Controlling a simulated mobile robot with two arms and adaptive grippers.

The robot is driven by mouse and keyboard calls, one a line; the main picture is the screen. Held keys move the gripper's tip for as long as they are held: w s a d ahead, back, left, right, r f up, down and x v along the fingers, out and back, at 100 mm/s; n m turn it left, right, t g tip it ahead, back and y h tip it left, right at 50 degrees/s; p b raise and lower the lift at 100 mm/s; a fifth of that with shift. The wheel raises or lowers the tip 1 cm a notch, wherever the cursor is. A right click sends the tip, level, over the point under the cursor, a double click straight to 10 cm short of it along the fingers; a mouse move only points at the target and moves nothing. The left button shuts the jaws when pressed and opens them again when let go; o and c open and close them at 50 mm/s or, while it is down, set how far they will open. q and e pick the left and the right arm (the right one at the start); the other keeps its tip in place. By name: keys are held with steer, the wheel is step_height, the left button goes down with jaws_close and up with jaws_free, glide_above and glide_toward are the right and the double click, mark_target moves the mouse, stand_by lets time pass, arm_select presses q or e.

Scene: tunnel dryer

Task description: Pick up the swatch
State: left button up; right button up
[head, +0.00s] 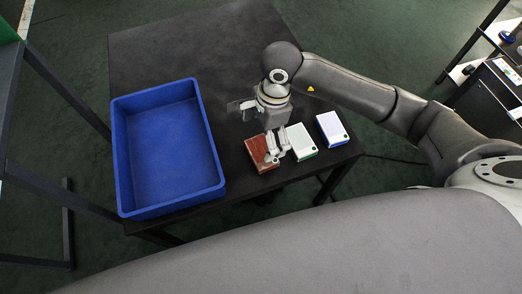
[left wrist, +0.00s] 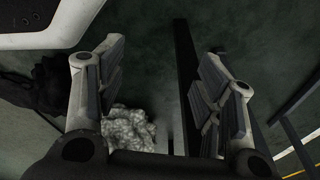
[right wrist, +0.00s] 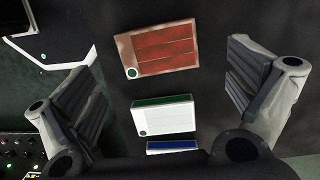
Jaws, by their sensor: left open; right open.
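Three swatch-like blocks lie in a row on the black table (head: 150,50). One is red-brown (head: 256,153) with a pale edge, one white with a green edge (head: 303,143), one white with a blue edge (head: 331,128). In the right wrist view the red block (right wrist: 165,48) is farthest up, the green-edged block (right wrist: 165,118) below it, and the blue-edged block (right wrist: 173,146) partly hidden by my gripper. My right gripper (head: 277,150) is open, pointing down over the red and green-edged blocks, with nothing held. My left gripper (left wrist: 162,55) is open and empty, away from the blocks.
An empty blue bin (head: 205,130) stands on the table left of the blocks. The table's back is clear. Dark racks stand at the left (head: 60,85) and upper right (head: 470,50). A pale crumpled thing (left wrist: 130,128) lies below my left gripper.

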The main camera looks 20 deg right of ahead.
mark_target(262, 151)
steer(key=shift+a+f, duration=0.15)
steer(key=shift+f, duration=0.7)
steer(key=f, duration=0.4)
steer(key=shift+s+f, duration=0.2)
steer(key=shift+s, duration=0.05)
arm_select(q)
steer(key=shift+w+r, duration=0.8)
steer(key=shift+r, duration=0.1)
arm_select(e)
steer(key=shift+f, duration=0.4)
steer(key=c, duration=0.7)
arm_select(q)
steer(key=shift+s+f, duration=0.15)
steer(key=shift+s, duration=0.1)
arm_select(e)
steer(key=shift+c, duration=0.4)
